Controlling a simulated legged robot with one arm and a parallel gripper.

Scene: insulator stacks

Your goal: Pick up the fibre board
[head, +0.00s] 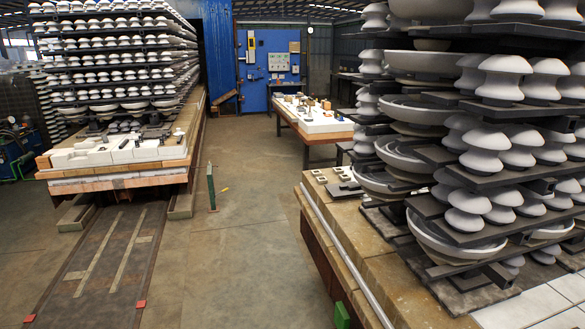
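I cannot tell for sure which thing is the fibre board. White slab-like pieces (100,153) lie on the front end of the left insulator car, with small dark items on them. White flat tiles (535,308) also show at the bottom right, beside the right stack. All of these are some way off, and none is held in this view. My gripper and arm are not in view.
Shelves of white insulators stand on the left (115,60) and close on the right (490,140). A brick-edged car base (395,285) borders the right side. Rails (110,265) run along the left floor, with a green post (211,187) nearby. The middle floor (250,230) is clear.

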